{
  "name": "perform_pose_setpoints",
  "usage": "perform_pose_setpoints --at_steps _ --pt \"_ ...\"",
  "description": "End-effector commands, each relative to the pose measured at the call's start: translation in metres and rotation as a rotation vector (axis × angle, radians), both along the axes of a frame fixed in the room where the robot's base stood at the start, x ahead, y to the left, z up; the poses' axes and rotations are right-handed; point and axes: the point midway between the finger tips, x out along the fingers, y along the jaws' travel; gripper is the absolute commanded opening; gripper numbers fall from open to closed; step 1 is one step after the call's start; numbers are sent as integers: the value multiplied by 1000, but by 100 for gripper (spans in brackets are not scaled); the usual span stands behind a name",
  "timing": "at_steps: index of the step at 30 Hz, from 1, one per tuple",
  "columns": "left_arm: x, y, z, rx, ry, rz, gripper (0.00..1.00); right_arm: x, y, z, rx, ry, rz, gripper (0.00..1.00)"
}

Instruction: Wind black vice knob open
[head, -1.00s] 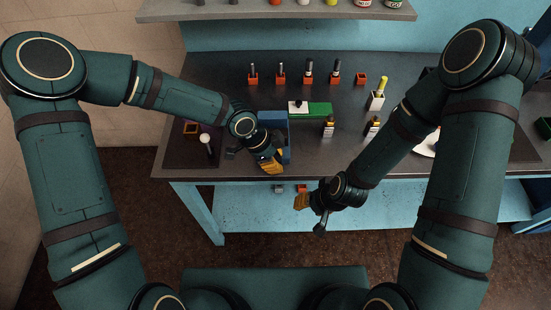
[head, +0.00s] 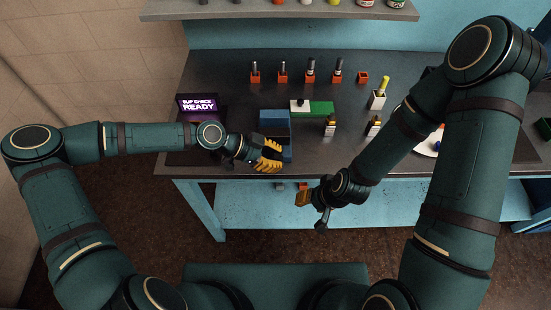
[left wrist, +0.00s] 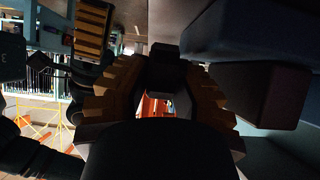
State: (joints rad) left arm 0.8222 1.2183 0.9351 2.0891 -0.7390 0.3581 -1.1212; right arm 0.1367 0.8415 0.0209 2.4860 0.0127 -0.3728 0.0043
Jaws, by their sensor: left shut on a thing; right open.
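The blue vice (head: 275,117) stands near the front edge of the bench, left of centre. My left gripper (head: 270,157) is at the vice's front, its yellow fingers turned to the right. In the left wrist view the ridged fingers (left wrist: 163,88) are shut around a dark block-like part, which I take as the black vice knob (left wrist: 166,66). The knob is hidden in the head view. The vice's dark blue body (left wrist: 245,35) fills the upper right of the wrist view. My right gripper (head: 312,199) is open and empty in front of the bench edge.
A green block (head: 320,108) with a white part lies behind the vice. Several small red holders with fittings (head: 283,75) stand at the back. A lit screen (head: 198,107) stands at the left. A white plate (head: 427,149) is partly behind my right arm.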

Motion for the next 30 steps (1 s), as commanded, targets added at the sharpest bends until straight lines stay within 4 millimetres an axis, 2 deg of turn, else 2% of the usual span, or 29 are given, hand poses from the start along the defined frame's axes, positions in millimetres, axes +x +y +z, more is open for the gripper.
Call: perform_pose_setpoints --at_steps 14,15,17,26,30 --pt "-1 0 -1 -16 3 -3 0 0 0 -2 -1 -1 0 47" --pt "-1 0 -1 -16 3 -3 36 0 0 -2 -1 -1 0 47" --pt "-1 0 -1 -16 3 -3 54 0 0 -2 0 -1 0 47" --pt "-1 0 0 -16 2 -1 54 0 0 -2 0 -1 1 47" --pt "0 8 4 -15 1 2 54 0 0 -2 0 -1 1 47"
